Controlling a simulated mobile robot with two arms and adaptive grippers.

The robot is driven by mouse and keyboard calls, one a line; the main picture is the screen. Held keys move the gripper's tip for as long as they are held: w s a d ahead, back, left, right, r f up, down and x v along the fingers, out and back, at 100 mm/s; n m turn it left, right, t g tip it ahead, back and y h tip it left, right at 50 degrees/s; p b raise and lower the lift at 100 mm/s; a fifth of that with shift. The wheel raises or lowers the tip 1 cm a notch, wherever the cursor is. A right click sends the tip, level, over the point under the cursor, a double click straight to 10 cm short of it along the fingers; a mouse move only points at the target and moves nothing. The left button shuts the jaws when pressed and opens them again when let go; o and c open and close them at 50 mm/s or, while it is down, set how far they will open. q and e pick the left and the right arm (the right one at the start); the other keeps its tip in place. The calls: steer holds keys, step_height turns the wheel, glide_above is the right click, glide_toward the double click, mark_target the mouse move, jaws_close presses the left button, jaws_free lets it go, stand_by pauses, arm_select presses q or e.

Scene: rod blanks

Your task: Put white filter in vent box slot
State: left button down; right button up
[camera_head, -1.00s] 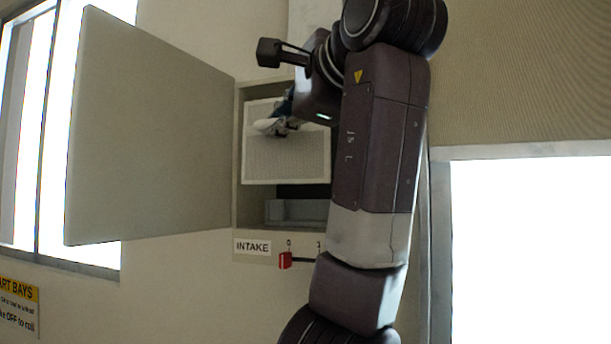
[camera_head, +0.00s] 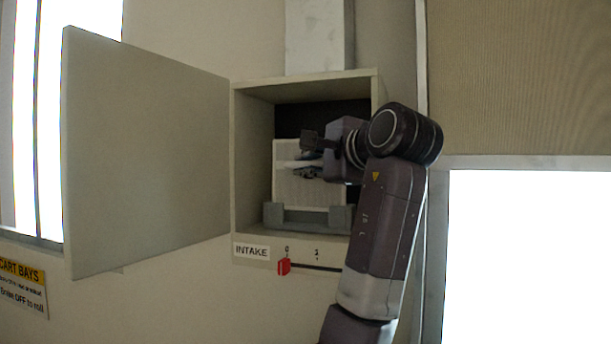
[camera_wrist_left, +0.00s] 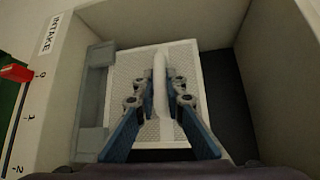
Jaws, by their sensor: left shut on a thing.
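The white filter (camera_head: 292,190) is a flat mesh panel with a white grip ridge (camera_wrist_left: 160,75). It stands roughly upright inside the open vent box (camera_head: 240,160). My left gripper (camera_head: 303,168) is shut on the ridge; in the left wrist view, its fingers (camera_wrist_left: 160,92) pinch it from both sides. The grey slot bracket (camera_head: 292,217) sits on the box floor, and its front overlaps the filter's lower edge in the head view. The bracket also shows along the filter's left side in the wrist view (camera_wrist_left: 93,100). I cannot tell whether the filter is fully seated. My right gripper is not in view.
The box door (camera_head: 145,150) is swung open to the left. An INTAKE label (camera_head: 251,251) and a red slider knob (camera_head: 284,266), at 0, are below the opening. The box side walls are close around my left wrist. A duct (camera_head: 315,37) rises above the box.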

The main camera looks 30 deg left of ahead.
mark_target(294, 182)
arm_select(q)
step_height(294, 182, down, 3)
steer(key=shift+r+p, duration=0.2)
steer(key=shift+p, duration=0.2)
steer(key=shift+f, duration=0.1)
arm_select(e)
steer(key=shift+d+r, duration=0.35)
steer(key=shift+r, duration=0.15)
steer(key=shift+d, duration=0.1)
arm_select(q)
steer(key=c, duration=2)
jaws_free()
steer(key=shift+f, duration=0.1)
